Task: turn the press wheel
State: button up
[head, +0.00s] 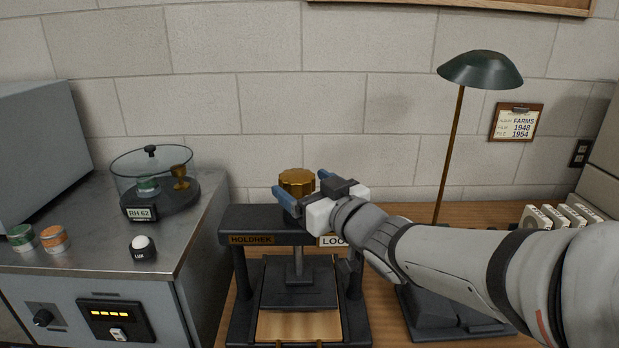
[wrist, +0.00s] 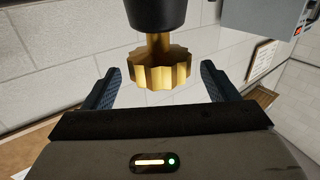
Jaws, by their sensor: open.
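The press wheel (head: 297,177) is a gold, ridged knob on top of a dark press (head: 276,222). In the wrist view the wheel (wrist: 160,72) shows on a short gold stem against a dark cylinder. My gripper (head: 300,183) is open, with one blue finger on each side of the wheel. In the wrist view the two fingers (wrist: 160,69) flank the wheel near their tips, with a narrow gap on each side. A label at the right is partly hidden by my gripper.
A dark plate (head: 299,290) hangs over a wooden board in the press. A metal cabinet (head: 130,262) at left bears a glass-domed instrument (head: 151,170) and small tins. A green lamp (head: 480,70) stands behind my arm. White items (head: 545,217) sit at right.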

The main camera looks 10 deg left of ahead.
aim_at(293, 176)
jog(key=x, duration=0.5)
jog(key=c, duration=1)
jog(key=shift+o, duration=0.2)
jog(key=shift+f+b, duration=0.15)
jog(key=shift+b, duration=0.3)
jog(key=shift+f+t+b, duration=0.1)
jog(key=shift+t+b, duration=0.2)
jog(key=shift+b, duration=0.2)
jog(key=shift+m+t+h+b, duration=0.35)
jog(key=shift+h+b, duration=0.25)
jog(key=shift+b, duration=0.2)
jog(key=shift+d+r, duration=0.1)
jog(key=shift+r, duration=0.1)
jog(key=shift+m, duration=0.25)
